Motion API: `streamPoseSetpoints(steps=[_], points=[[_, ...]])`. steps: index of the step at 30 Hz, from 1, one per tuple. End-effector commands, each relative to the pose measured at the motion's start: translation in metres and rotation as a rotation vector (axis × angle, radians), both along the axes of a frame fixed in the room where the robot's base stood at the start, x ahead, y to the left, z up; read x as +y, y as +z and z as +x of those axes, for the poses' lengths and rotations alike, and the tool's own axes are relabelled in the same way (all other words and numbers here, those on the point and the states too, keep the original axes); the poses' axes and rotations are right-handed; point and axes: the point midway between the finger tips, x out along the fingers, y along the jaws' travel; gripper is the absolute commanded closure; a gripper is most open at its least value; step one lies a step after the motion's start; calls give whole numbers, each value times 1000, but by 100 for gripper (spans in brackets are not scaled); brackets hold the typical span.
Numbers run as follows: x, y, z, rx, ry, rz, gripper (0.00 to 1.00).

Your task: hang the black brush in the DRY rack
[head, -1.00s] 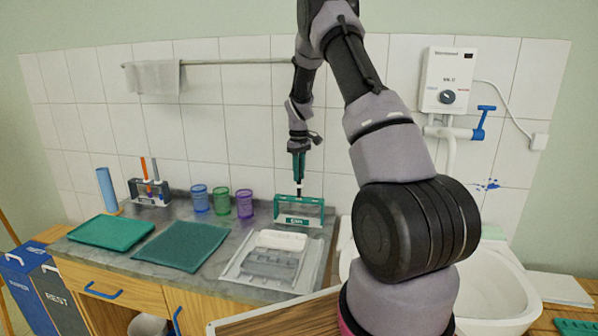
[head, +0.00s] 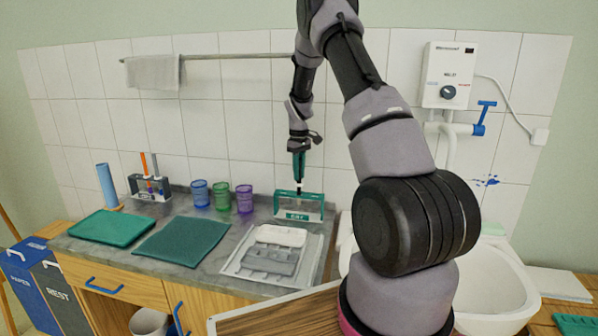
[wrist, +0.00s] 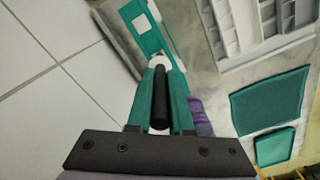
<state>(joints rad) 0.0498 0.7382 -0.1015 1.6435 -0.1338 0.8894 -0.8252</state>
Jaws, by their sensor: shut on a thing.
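The black brush (wrist: 160,98) is held between the two green fingers of my gripper (wrist: 162,72), with its dark handle along the fingers in the wrist view. In the head view my gripper (head: 299,172) points down, with the brush (head: 299,186) below its fingertips. The green DRY rack (head: 298,216) stands on the counter near the wall, directly under the gripper. Its frame also shows just beyond the fingertips in the wrist view (wrist: 149,38). I cannot tell whether the brush touches or rests in the rack.
Purple (head: 245,200), green (head: 221,197) and blue (head: 200,194) cups stand left of the rack. A grey and white tray (head: 240,268) lies in front of it. A brush holder (head: 150,189) is further left. The sink (head: 490,290) is at the right.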

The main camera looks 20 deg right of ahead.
Motion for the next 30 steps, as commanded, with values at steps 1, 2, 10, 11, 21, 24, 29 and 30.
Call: streamPoseSetpoints(steps=[1,2,10,11,21,24,29,30], points=[[0,-2,0,1,0,0,100],[0,-3,0,1,0,0,100],[0,-13,0,1,-1,1,100],[0,-14,0,1,-1,0,100],[0,-26,0,1,-1,0,100],[0,-30,-1,1,-1,1,100],[0,-33,0,0,-1,0,100],[0,-33,0,0,0,0,100]])
